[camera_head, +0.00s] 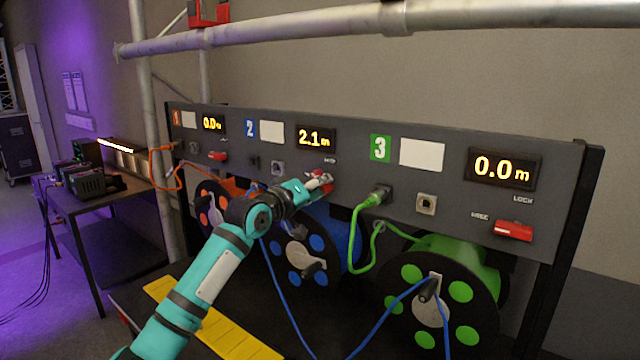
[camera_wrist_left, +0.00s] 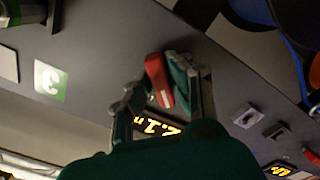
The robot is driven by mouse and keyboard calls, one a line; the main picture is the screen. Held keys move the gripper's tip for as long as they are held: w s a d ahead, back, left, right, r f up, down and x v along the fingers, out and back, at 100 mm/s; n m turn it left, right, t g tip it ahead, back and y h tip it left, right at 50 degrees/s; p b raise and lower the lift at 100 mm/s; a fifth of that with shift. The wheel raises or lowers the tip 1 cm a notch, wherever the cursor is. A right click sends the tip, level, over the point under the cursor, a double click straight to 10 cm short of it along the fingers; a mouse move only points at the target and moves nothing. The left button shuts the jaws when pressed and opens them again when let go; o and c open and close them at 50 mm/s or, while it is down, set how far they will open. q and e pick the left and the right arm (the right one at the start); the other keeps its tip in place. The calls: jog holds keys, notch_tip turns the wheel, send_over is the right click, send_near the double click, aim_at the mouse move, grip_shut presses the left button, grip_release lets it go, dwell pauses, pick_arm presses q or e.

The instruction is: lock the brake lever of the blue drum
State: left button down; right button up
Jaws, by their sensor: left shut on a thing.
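The blue drum (camera_head: 318,243) hangs below panel section 2, partly hidden by my left arm. Its red brake lever (camera_head: 325,184) sits on the grey panel under the 2.1 m display (camera_head: 315,138). My left gripper (camera_head: 318,182) is at this lever and covers part of it. In the left wrist view the red lever (camera_wrist_left: 157,80) stands between the fingers of the gripper (camera_wrist_left: 155,88), which is shut on it. The LOCK mark by this lever is small, and I cannot tell the lever's exact position from it. My right gripper is not in view.
The green drum (camera_head: 440,290) with a green cable (camera_head: 362,235) is at the right, its red lever (camera_head: 513,230) beside FREE and LOCK marks. The orange drum (camera_head: 215,205) is at the left. A blue cable (camera_head: 385,315) hangs in front. A metal rail (camera_head: 350,25) crosses above.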

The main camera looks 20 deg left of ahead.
pick_arm(q)
jog(key=shift+m+p, duration=0.45)
jog(key=shift+m, duration=4.15)
jog(key=c, duration=1.2)
grip_release()
jog(key=shift+c, duration=0.2)
jog(key=v, duration=1.2)
jog(key=shift+f, duration=0.1)
